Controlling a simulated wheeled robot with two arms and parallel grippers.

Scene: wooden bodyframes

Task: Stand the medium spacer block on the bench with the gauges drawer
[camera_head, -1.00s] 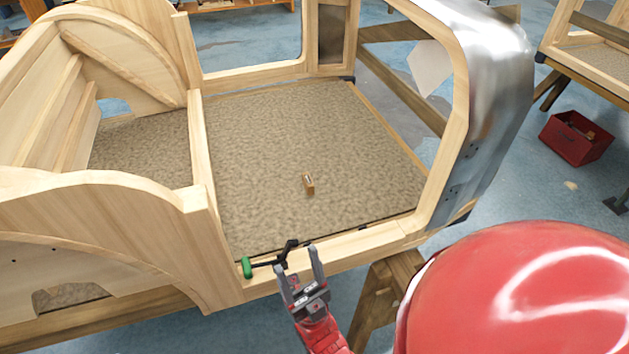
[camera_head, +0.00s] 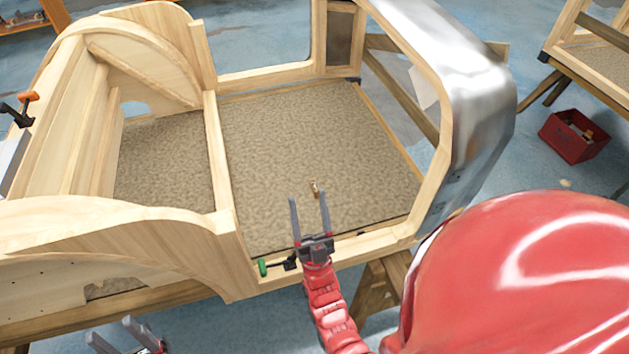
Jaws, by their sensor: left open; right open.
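A small wooden block (camera_head: 315,189) stands on the carpeted floor of the wooden bodyframe (camera_head: 225,240); I cannot tell whether it is the medium spacer block. My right gripper (camera_head: 309,200) is open and empty, reaching over the front sill. Its fingers point toward the block, whose lower part lies close to the right fingertip in the picture; I cannot tell the depth gap. My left gripper (camera_head: 112,332) is open and empty at the bottom left edge, in front of the bodyframe. I cannot make out a bench with a gauges drawer.
A green-handled clamp (camera_head: 263,267) sits on the front sill beside my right gripper. An orange-tipped clamp (camera_head: 28,98) is at the far left. A red crate (camera_head: 570,140) stands on the blue floor at right. The carpet (camera_head: 290,130) behind the block is clear.

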